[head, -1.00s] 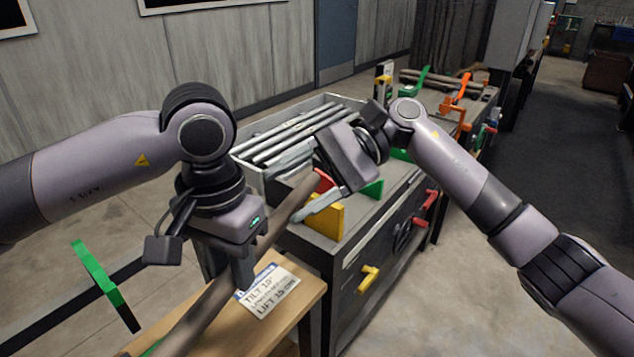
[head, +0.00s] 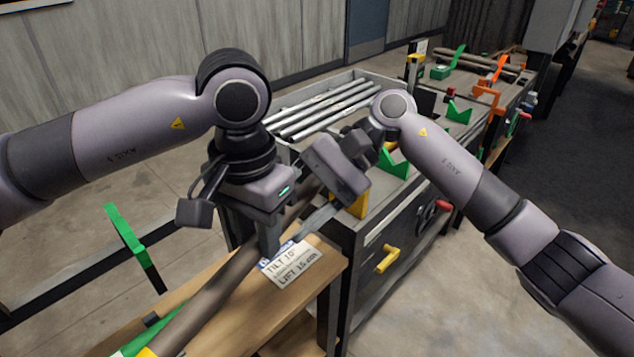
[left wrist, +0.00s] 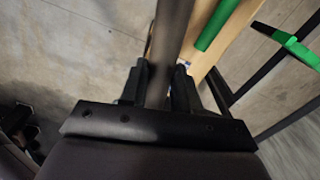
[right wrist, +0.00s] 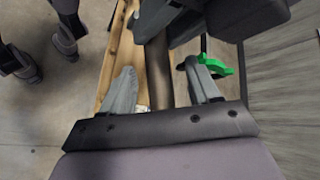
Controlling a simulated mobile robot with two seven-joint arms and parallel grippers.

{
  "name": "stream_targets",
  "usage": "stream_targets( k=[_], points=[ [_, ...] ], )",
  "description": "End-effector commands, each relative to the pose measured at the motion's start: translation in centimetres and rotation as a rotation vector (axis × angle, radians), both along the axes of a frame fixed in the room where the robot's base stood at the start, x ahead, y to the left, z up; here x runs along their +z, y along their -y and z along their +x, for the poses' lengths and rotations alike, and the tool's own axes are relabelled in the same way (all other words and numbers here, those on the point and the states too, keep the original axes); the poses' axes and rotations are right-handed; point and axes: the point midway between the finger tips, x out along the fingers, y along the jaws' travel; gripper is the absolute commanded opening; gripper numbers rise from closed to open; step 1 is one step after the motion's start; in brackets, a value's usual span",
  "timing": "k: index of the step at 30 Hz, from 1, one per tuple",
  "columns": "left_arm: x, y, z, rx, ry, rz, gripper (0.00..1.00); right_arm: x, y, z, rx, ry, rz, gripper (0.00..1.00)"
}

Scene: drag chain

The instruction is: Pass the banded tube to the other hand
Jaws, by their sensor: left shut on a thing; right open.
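The banded tube (head: 208,298) is a long grey-brown rod slanting from the lower left of the head view up towards my grippers. My left gripper (head: 268,246) is shut on it; the left wrist view shows the tube (left wrist: 172,45) between the fingers. My right gripper (head: 308,222) is open, close beyond the left one at the tube's upper end. In the right wrist view the tube (right wrist: 158,72) lies between its spread fingers, apart from both. The tube's upper end is mostly hidden by the grippers.
A wooden bench (head: 235,322) with a card (head: 291,264) reading tilt and lift lies below the tube. A grey cabinet (head: 362,235) with a tray of metal rods (head: 330,108) stands behind.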

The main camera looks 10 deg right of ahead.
Motion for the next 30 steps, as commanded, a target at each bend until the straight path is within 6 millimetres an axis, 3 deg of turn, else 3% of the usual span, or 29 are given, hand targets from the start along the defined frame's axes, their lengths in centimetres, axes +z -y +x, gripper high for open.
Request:
stream_targets(
  k=[6,15,21,22,23,25,30],
  points=[
    [0.1,0.0,0.0,0.0,0.002,-0.001,0.0,-0.9,-1.3,-0.6,0.0,-0.001,0.001,0.61],
    [0.1,0.0,0.0,0.0,0.002,-0.001,0.0,-1.0,-1.4,-0.6,-0.001,-0.001,0.001,0.61],
    [0.1,0.0,0.0,-0.001,0.0,-0.001,0.0,-0.9,-1.4,-0.6,-0.001,0.0,0.002,0.0],
    [0.1,0.0,0.0,-0.001,0.0,-0.001,0.0,-0.9,-1.5,-0.6,-0.001,0.0,0.002,0.0],
    [0.1,0.0,0.0,-0.001,0.0,-0.001,0.37,-0.8,-1.5,-0.6,-0.002,0.001,0.006,0.0],
    [0.1,0.0,0.0,-0.001,0.0,-0.001,0.6,-0.7,-1.5,-0.6,-0.001,0.001,0.005,0.0],
    [0.0,0.0,0.0,-0.001,0.0,-0.001,0.61,-0.8,-1.5,-0.6,-0.001,0.001,0.005,0.0]
  ],
)
